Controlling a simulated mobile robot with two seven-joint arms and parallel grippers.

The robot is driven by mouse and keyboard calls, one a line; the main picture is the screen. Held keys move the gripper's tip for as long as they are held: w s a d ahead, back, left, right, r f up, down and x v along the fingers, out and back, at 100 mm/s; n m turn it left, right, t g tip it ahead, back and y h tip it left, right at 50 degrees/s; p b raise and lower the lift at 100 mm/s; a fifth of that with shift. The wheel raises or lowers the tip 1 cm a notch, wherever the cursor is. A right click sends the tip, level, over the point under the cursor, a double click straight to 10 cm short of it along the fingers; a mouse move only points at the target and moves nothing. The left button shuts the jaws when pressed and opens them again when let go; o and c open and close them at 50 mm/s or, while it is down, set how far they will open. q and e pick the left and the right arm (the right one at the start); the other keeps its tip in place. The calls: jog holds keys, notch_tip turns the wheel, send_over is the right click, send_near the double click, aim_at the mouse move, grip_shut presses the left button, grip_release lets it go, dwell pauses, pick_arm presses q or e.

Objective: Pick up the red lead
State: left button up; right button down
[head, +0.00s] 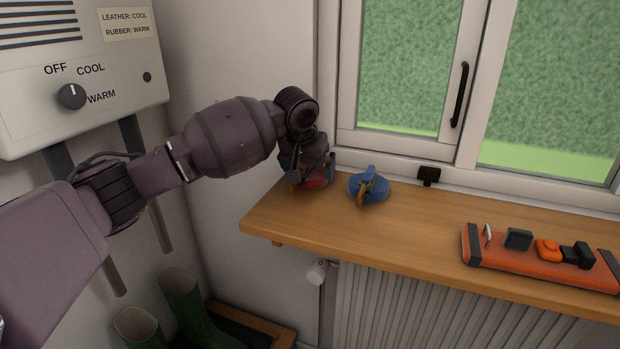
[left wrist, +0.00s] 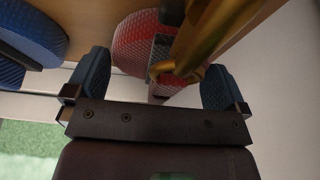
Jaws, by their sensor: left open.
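The red lead (head: 317,183) lies at the left end of the wooden shelf, partly hidden behind my left gripper (head: 313,172). In the left wrist view it is a red textured coil (left wrist: 133,42) with a brass-coloured clip (left wrist: 205,38) across it. My left gripper also shows there (left wrist: 155,80), with its two blue-grey fingers apart, one on each side of part of the red lead and its clip. I cannot tell whether the fingers touch it. My right gripper is not in view.
A blue lead (head: 368,189) with a brass clip lies just right of the red one. An orange strap-like holder (head: 545,264) with small items lies farther right on the shelf (head: 415,225). The window (head: 400,70) stands behind. A control box (head: 75,60) hangs at the left.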

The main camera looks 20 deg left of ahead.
pick_arm(q)
jog(key=shift+r, duration=0.2)
jog(key=c, duration=0.7)
jog(key=shift+o, duration=0.2)
